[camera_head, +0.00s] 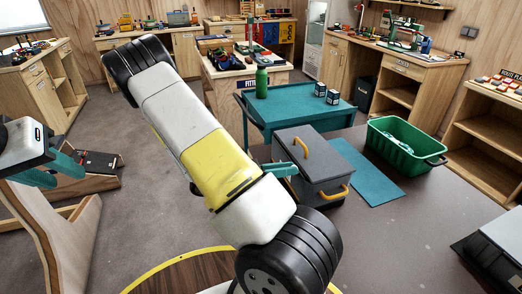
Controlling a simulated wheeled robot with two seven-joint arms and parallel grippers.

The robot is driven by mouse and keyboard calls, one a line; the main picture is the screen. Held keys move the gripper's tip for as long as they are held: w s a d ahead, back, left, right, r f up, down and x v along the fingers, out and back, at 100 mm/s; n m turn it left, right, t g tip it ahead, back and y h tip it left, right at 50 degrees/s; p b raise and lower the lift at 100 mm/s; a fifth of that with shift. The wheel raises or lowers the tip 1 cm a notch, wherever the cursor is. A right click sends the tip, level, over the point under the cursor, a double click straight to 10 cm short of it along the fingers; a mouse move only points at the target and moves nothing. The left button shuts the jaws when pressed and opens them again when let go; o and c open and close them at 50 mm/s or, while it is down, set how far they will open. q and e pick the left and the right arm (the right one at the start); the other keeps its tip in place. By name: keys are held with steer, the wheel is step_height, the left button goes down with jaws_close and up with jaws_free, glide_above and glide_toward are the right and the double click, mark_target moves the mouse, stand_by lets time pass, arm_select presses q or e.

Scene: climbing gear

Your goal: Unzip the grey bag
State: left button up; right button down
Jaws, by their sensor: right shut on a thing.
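The grey bag (325,171) is boxy, with a flat grey top and two yellow handles (301,147). It stands in front of the teal table. My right gripper (282,169) shows only as a teal finger at the bag's left upper edge. It is shut on part of the bag; my own arm hides that part and the rest of the gripper. I cannot make out the zip or how far it is open. My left gripper (66,165) is at the left edge, far from the bag, with teal fingers; its opening is unclear.
A teal table (290,108) holds a green bottle (262,82) and two small dark cans (326,92). A green crate (405,142) and a teal mat (366,174) lie right of the bag. A grey-lidded box (500,240) is at lower right. Floor between is clear.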

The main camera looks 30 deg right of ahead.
steer(key=shift+s+a, duration=0.1)
steer(key=shift+s, duration=0.7)
steer(key=c, duration=1.3)
jaws_free()
steer(key=shift+w, duration=0.1)
steer(key=v, duration=0.7)
steer(key=shift+a, duration=0.35)
